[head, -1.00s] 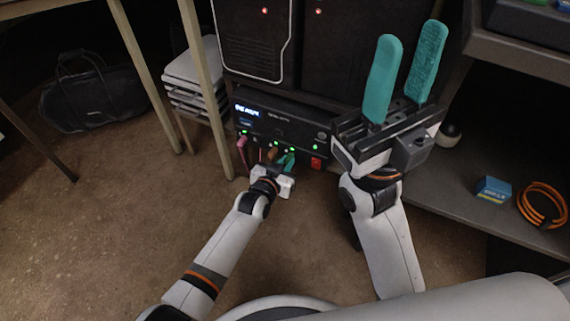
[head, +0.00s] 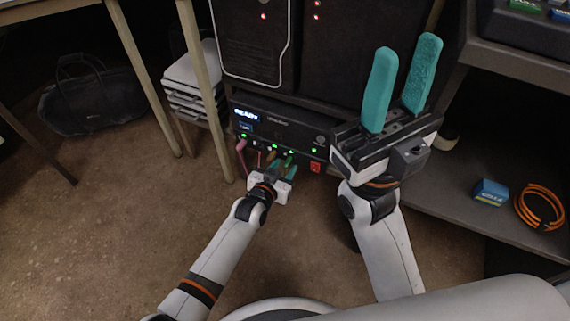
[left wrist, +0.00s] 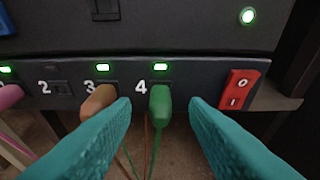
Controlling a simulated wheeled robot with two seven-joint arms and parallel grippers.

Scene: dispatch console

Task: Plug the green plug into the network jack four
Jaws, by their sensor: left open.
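The green plug (left wrist: 160,104) sits in the network jack marked 4 in the left wrist view, with a green light (left wrist: 160,67) lit above it. Its green cable hangs down below. My left gripper (left wrist: 160,125) has its two teal fingers apart on either side of the plug, and a gap shows on both sides. In the head view my left gripper (head: 284,171) is low in front of the black console (head: 285,128), whose display reads READY. My right gripper (head: 396,118) points up at the right with its teal fingers apart and nothing between them.
An orange plug (left wrist: 98,101) sits in jack 3 and a pink plug (left wrist: 9,97) at the left. Jack 2 (left wrist: 60,88) is empty. A red rocker switch (left wrist: 239,89) is right of jack four. A blue box (head: 490,191) and orange cable coil (head: 540,205) lie on the right shelf.

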